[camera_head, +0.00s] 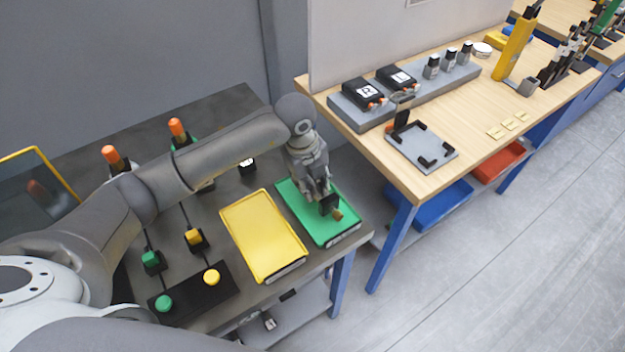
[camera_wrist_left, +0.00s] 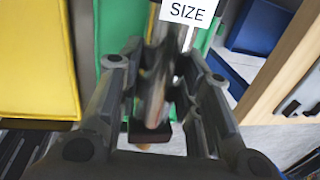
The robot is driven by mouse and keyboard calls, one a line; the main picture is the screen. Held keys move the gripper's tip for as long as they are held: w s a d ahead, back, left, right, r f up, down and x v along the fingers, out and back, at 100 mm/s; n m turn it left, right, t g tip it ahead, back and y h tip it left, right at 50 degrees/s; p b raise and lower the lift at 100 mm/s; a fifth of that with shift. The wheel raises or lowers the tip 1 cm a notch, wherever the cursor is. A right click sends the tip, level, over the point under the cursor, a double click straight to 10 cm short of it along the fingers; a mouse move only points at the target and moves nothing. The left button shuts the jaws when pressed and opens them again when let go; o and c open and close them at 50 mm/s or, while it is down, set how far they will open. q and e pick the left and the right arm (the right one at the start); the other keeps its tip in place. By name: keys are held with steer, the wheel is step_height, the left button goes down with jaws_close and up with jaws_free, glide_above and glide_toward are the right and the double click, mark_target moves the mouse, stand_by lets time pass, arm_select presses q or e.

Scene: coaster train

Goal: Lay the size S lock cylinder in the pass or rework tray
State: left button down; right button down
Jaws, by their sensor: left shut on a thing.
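The green tray (camera_head: 346,233) lies at the right end of the dark table, and the yellow tray (camera_head: 263,240) lies beside it on the left. Both trays also show in the left wrist view, green (camera_wrist_left: 115,30) and yellow (camera_wrist_left: 40,60). My left gripper (camera_head: 325,198) is over the green tray, shut on the lock cylinder (camera_head: 338,214). In the left wrist view the cylinder (camera_wrist_left: 155,95) is a blurred metallic body between the fingers, with a dark piece below. A white label (camera_wrist_left: 188,11) there reads "SIZE"; its letter is out of frame. Contact with the tray cannot be told. My right gripper is not in view.
A wooden bench (camera_head: 465,115) stands to the right across a narrow gap, with a grey fixture (camera_head: 422,147) near its corner. Sensor posts and a black button box (camera_head: 192,293) stand left of the yellow tray. Blue (camera_head: 440,205) and red (camera_head: 497,162) bins sit under the bench.

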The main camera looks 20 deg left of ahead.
mark_target(312, 191)
arm_select(q)
steer(key=shift+w+f+b, duration=0.1)
steer(key=shift+f+b, duration=0.8)
steer(key=shift+f, duration=0.35)
steer(key=c, duration=1)
jaws_free()
steer(key=shift+o, duration=0.3)
steer(key=shift+s+f, duration=0.25)
step_height(312, 191, up, 12)
steer(key=s+a, duration=0.1)
steer(key=shift+s+r, duration=0.15)
